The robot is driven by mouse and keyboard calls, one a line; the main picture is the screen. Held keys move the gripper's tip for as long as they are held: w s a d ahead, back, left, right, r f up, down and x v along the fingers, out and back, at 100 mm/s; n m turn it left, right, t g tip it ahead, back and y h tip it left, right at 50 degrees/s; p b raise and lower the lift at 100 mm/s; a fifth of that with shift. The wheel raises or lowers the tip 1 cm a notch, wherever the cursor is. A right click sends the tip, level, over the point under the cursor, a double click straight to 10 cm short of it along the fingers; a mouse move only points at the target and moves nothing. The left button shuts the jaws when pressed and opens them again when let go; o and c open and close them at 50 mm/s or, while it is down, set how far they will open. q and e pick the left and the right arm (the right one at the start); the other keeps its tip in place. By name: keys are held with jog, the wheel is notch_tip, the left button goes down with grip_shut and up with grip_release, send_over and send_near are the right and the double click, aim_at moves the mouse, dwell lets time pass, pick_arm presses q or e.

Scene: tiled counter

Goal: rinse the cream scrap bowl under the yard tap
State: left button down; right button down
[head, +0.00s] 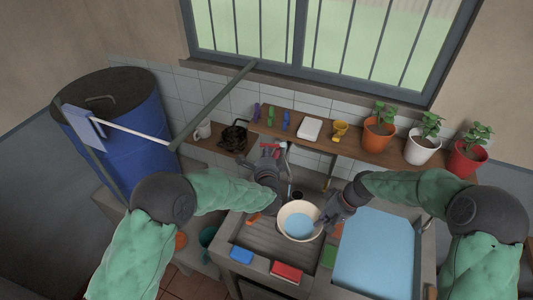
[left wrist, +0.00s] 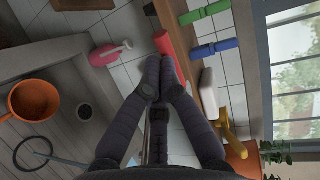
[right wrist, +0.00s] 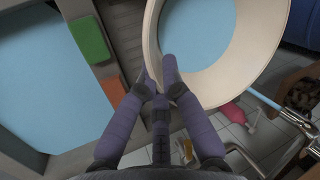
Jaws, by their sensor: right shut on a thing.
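The cream bowl (head: 284,212) is held over the slatted drain side of the sink, with blue water-like fill inside. In the right wrist view its rim (right wrist: 250,75) is between the fingertips of my right gripper (right wrist: 165,85), shut on it; the gripper also shows at the bowl's right side in the head view (head: 328,217). My left gripper (head: 270,153) is up by the wall, behind the bowl. In the left wrist view its fingertips (left wrist: 161,68) are close together, just below a red block-like part (left wrist: 165,43), perhaps the tap's handle.
A water-filled basin (head: 375,255) lies right of the bowl. A wooden shelf (head: 363,150) with potted plants runs behind. A blue barrel (head: 125,140) stands left, with a pole across it.

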pick_arm(q)
jog(key=shift+w, duration=0.1)
